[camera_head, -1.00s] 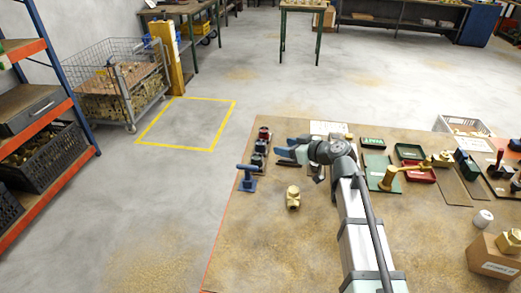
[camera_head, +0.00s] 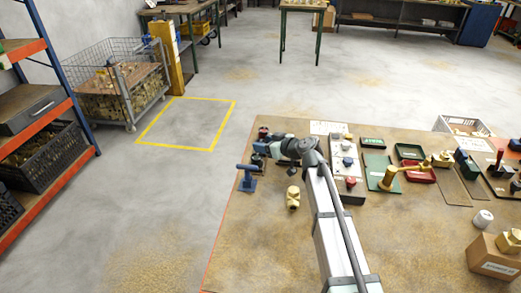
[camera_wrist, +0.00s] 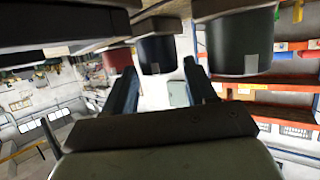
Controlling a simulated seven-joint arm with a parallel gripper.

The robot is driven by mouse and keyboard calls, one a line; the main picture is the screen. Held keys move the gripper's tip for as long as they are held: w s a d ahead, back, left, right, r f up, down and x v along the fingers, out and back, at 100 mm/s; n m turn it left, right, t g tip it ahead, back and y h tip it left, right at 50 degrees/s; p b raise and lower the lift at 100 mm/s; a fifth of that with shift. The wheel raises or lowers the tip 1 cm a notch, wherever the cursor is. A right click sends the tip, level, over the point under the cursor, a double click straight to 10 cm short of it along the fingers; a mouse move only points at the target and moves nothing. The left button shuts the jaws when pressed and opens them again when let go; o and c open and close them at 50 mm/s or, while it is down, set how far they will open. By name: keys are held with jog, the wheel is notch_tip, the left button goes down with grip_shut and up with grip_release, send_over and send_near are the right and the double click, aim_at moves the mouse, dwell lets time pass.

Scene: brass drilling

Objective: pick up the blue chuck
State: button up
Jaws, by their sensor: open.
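Three chucks stand in a row at the table's far left corner. The red chuck (camera_wrist: 118,58) is at one end, the dark blue chuck (camera_wrist: 156,54) in the middle and the blackish chuck (camera_wrist: 238,42) nearest the wrist camera. The red one also shows in the head view (camera_head: 263,132); my gripper hides most of the blue one there. My gripper (camera_head: 264,146) is open and empty at the row. In the wrist view its two fingertips (camera_wrist: 160,68) appear on either side of the blue chuck; I cannot tell how far away it is or whether they touch.
A blue T-shaped tool (camera_head: 248,178) stands close to the row on the near side. Trays and parts fill the right side, including a red tray (camera_head: 420,173). The table's front left area is clear.

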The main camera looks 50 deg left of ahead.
jog(key=shift+a, duration=0.1)
jog(key=shift+c, duration=0.2)
grip_shut()
